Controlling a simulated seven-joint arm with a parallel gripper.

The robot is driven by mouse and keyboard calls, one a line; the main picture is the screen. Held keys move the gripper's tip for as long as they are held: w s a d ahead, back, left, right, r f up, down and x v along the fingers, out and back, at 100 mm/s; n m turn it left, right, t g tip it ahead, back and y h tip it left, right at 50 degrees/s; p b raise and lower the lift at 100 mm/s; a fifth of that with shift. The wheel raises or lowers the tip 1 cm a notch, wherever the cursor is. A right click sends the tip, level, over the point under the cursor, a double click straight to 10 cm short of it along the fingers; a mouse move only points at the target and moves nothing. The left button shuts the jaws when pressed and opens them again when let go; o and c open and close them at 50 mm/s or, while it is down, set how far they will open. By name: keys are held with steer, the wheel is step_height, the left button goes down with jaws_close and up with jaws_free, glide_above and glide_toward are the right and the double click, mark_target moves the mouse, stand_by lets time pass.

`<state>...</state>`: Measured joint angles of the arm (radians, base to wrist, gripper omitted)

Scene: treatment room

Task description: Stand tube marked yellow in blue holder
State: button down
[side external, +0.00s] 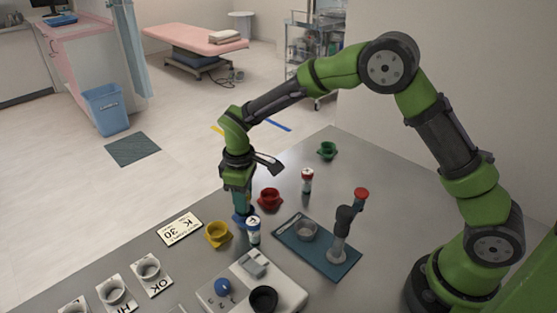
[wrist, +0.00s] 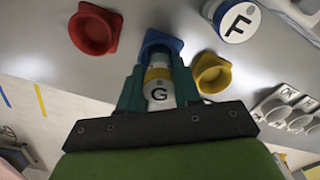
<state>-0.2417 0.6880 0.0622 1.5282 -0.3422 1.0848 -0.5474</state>
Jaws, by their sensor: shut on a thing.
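The tube with a yellow band and a letter G (wrist: 158,94) is between the fingers of my gripper (wrist: 160,88) in the wrist view. My gripper (side external: 239,208) is shut on it, low over the table in the side view. The blue holder (wrist: 161,40) lies right at the tube's far end, and a bit of the holder (side external: 238,218) shows under my gripper in the side view. The tube's far end overlaps the holder; I cannot tell whether it is seated inside. In the side view the fingers mostly hide the tube.
A red holder (side external: 269,198), a yellow holder (side external: 218,234) and a tube marked F (wrist: 238,22) stand close around. A blue tray (side external: 331,265) and a white device (side external: 285,287) are nearer the camera.

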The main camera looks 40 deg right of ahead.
steer(key=shift+f, duration=0.6)
stand_by(0.5)
steer(key=c, duration=1.1)
jaws_free()
steer(key=shift+r, duration=5.5)
